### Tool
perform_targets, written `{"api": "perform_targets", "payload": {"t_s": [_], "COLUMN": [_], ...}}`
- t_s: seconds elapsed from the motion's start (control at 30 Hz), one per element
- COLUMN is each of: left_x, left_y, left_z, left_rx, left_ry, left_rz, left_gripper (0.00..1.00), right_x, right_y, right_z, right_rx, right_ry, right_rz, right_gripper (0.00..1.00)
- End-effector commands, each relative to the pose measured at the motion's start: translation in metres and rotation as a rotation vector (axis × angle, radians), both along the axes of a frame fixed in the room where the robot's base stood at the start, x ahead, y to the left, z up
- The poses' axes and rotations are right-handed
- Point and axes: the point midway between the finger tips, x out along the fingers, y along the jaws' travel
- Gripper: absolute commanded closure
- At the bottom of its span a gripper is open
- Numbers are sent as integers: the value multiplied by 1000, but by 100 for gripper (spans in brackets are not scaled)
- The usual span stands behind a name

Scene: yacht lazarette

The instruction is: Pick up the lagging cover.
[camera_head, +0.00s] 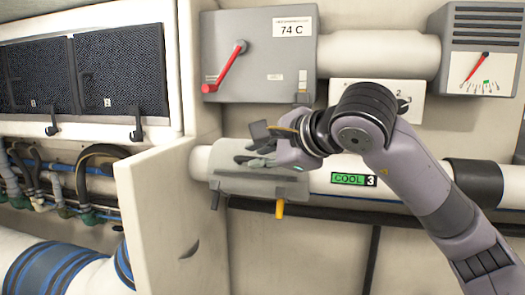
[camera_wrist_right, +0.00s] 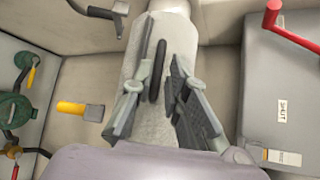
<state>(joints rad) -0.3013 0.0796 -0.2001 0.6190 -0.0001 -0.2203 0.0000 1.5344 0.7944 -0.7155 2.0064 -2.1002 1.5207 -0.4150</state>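The lagging cover (camera_head: 265,185) is a pale grey sleeve around the left part of a horizontal white pipe. A grey clasp (camera_head: 215,195) and a yellow-tipped clasp (camera_head: 280,209) hang below it. In the right wrist view the cover (camera_wrist_right: 140,62) runs up the middle, with a dark bar-shaped handle (camera_wrist_right: 157,72) on it. My right gripper (camera_head: 257,148) is in front of the cover. In the wrist view its fingers (camera_wrist_right: 162,75) are apart, one on each side of the handle, with gaps between. Whether the fingertips touch the cover is unclear. My left gripper is out of view.
A grey box (camera_head: 260,50) with a red lever (camera_head: 224,66) and a "74 C" label is above the cover. A gauge unit (camera_head: 483,55) is at upper right. A green "COOL 3" label (camera_head: 353,179) marks the pipe. A pale panel (camera_head: 160,215) juts out at left.

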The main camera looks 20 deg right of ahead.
Motion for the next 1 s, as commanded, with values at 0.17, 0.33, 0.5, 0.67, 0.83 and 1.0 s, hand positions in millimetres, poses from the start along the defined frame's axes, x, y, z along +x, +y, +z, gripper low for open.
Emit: {"api": "perform_targets", "payload": {"t_s": [0.17, 0.33, 0.5, 0.67, 0.83, 1.0], "left_x": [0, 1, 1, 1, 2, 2], "left_y": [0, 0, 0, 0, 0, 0], "left_z": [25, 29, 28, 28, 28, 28], "left_rx": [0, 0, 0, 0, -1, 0], "left_ry": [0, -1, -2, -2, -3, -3], "left_rz": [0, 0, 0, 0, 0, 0], "left_gripper": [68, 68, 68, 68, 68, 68], "right_x": [23, 37, 39, 39, 38, 38], "right_y": [8, 13, 13, 13, 13, 13], "right_z": [-9, -17, -19, -19, -19, -20], "right_rx": [-1, 1, 0, 0, -1, -1], "right_ry": [6, 3, 1, 1, 2, 3], "right_rz": [0, 1, 0, 0, 0, 0], "right_gripper": [85, 85, 85, 91, 100, 100]}}
